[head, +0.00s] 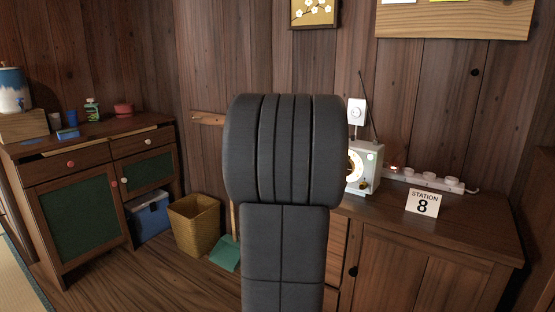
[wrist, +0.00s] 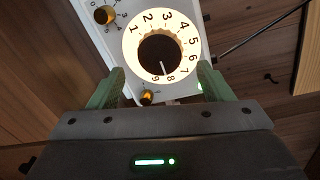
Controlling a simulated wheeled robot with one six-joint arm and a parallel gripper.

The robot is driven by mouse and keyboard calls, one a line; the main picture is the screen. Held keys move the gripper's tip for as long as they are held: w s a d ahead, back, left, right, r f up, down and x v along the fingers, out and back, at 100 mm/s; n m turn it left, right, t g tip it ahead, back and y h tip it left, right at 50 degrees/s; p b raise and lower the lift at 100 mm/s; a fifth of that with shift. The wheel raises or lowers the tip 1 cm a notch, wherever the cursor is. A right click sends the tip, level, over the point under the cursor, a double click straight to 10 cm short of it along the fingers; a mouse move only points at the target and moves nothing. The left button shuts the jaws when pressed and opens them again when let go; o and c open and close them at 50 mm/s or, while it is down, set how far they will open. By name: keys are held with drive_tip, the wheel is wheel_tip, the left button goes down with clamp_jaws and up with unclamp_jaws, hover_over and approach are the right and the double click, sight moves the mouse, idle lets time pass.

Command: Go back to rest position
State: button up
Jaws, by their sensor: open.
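My gripper (wrist: 160,72) shows in the wrist view, its two green fingers apart and nothing held between them. Ahead of the fingers is a white radio-like box with a lit round dial (wrist: 188,50), numbered, with a dark centre and a pointer near 8. Two small orange-brown knobs sit at the dial's side. In the head view the white box (head: 372,160) stands on the right-hand cabinet, partly hidden behind my dark arm. My gripper is hidden in the head view. I cannot tell whether the fingers touch the box.
The right cabinet (head: 465,237) also holds a power strip (head: 425,180) and a "STATION 8" card (head: 422,202). A left cabinet (head: 28,172) carries cups and small items. A wicker basket (head: 196,226) and a blue box (head: 152,217) stand between. Some wooden floor is clear in front.

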drive_tip(key=shift+x, duration=1.7)
drive_tip(key=shift+s+a, duration=0.1)
